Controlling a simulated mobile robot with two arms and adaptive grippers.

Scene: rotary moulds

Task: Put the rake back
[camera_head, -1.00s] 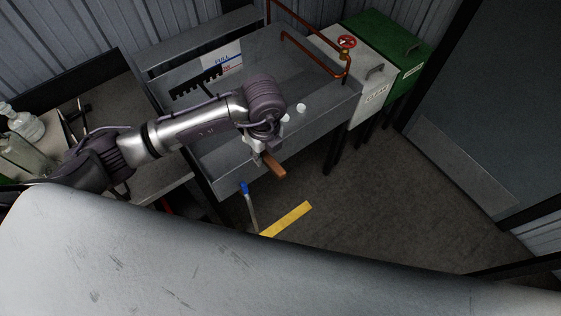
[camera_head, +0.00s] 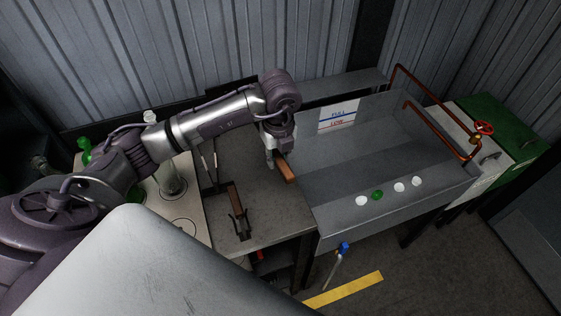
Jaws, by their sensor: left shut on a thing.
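My left gripper (camera_head: 273,156) is shut on a brown wooden handle (camera_head: 287,170), which I take to be the rake's. It holds the handle above the right part of the grey worktop, beside the left end of the metal trough. Most of the rake is hidden behind my left arm, and its head cannot be made out clearly. A brown strip with a dark forked piece (camera_head: 240,224) lies on the worktop (camera_head: 275,215); I cannot tell whether it is a rest or another tool. My right gripper is not in view.
A glass vessel (camera_head: 171,182) stands on the pale surface at left.

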